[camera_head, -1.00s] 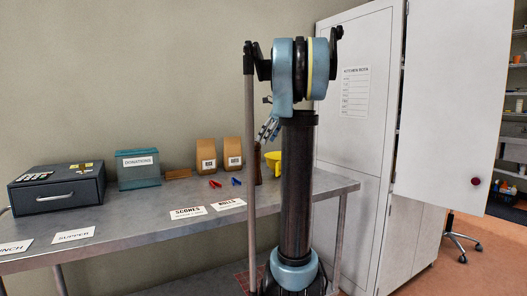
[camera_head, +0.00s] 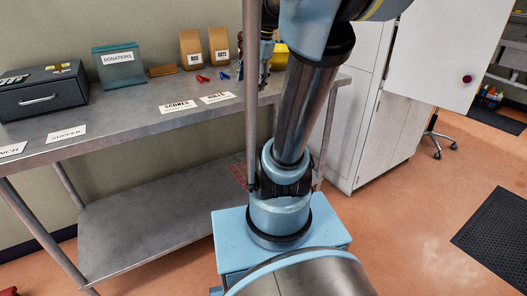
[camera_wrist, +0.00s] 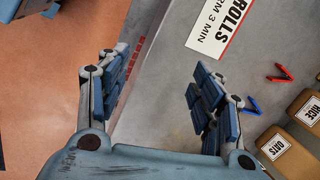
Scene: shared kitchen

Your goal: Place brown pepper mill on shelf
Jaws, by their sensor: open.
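My gripper (camera_head: 266,62) is over the right part of the steel table (camera_head: 130,115), partly hidden by my arm and a thin column. In the wrist view its two fingers (camera_wrist: 160,95) are spread apart with nothing between them. I cannot make out the brown pepper mill clearly now; the gripper and column cover the spot where a dark brown upright thing stood earlier. A bare steel lower shelf (camera_head: 160,215) runs under the table. A tall white cabinet (camera_head: 360,130) stands to the right; its inside is not in view.
On the table are a cash box (camera_head: 40,92), a teal donations box (camera_head: 118,65), paper bags (camera_head: 192,48), red and blue clips (camera_head: 202,78), a yellow container (camera_head: 281,58) and paper labels (camera_head: 178,106). A cabinet door (camera_head: 430,50) hangs open. A dark mat (camera_head: 495,235) lies on the floor.

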